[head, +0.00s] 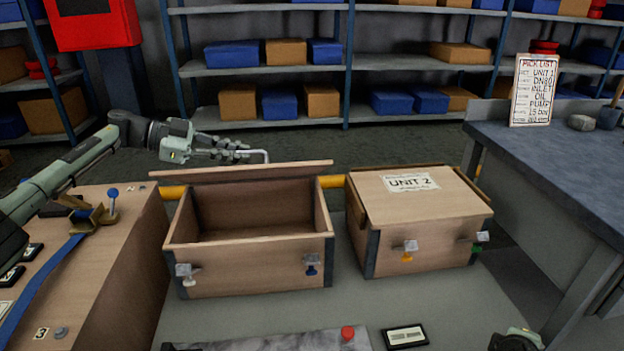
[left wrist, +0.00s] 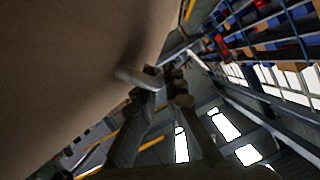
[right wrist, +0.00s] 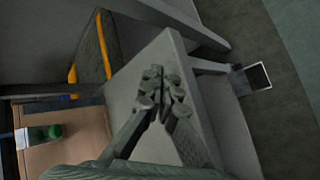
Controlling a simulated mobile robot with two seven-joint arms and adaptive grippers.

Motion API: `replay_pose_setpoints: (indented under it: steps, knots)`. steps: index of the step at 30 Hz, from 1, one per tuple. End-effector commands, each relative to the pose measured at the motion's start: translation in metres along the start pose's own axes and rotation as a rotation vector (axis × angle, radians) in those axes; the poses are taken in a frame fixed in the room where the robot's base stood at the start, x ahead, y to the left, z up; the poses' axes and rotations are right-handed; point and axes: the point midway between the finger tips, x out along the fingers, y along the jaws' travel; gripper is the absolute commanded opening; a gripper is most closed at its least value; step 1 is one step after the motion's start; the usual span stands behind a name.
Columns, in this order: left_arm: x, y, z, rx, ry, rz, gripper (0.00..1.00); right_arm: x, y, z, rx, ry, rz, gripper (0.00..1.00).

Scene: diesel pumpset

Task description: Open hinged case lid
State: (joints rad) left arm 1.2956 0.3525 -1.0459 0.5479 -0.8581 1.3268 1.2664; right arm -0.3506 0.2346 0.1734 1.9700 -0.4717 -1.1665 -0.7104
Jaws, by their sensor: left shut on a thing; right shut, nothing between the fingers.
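The left wooden case (head: 250,263) stands open on the grey surface, its empty inside visible. Its lid (head: 240,172) is raised at the back and seen almost edge-on. My left gripper (head: 243,154) is behind the lid, shut on its metal handle (head: 264,153). In the left wrist view the fingers (left wrist: 163,88) close around the pale handle (left wrist: 138,77), beside the broad lid face (left wrist: 70,70). A white latch (head: 188,273) and a blue latch (head: 312,264) are on the case front. My right gripper (right wrist: 160,88) is shut and empty, away from the left case.
A workbench (head: 560,160) is at the right. A wooden bench (head: 100,270) is at the left. Shelves (head: 260,124) stand behind.

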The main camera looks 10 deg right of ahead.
Motion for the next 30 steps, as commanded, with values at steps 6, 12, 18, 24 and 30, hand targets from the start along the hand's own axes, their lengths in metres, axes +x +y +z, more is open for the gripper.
replay_pose_setpoints:
  steps: [6,12,18,24,30]
  knots:
    - [-0.001,-0.001,-0.001,0.001,0.000,-0.002,0.00,-0.039,0.036,-0.085,-0.357,0.106,0.244,0.00]
    - [-0.001,-0.001,-0.001,0.001,0.000,-0.002,0.00,-0.117,0.069,-0.184,-0.765,0.174,0.593,0.00]
    - [-0.001,-0.001,-0.001,0.001,0.000,-0.002,0.00,-0.238,0.083,-0.279,-1.170,0.142,1.050,0.00]
    - [-0.001,-0.001,-0.001,0.000,0.000,-0.002,0.00,-0.318,0.076,-0.320,-1.367,0.054,1.340,0.00]
    - [-0.001,-0.001,-0.001,0.000,0.000,-0.002,0.00,-0.338,0.078,-0.335,-1.414,0.017,1.420,0.00]
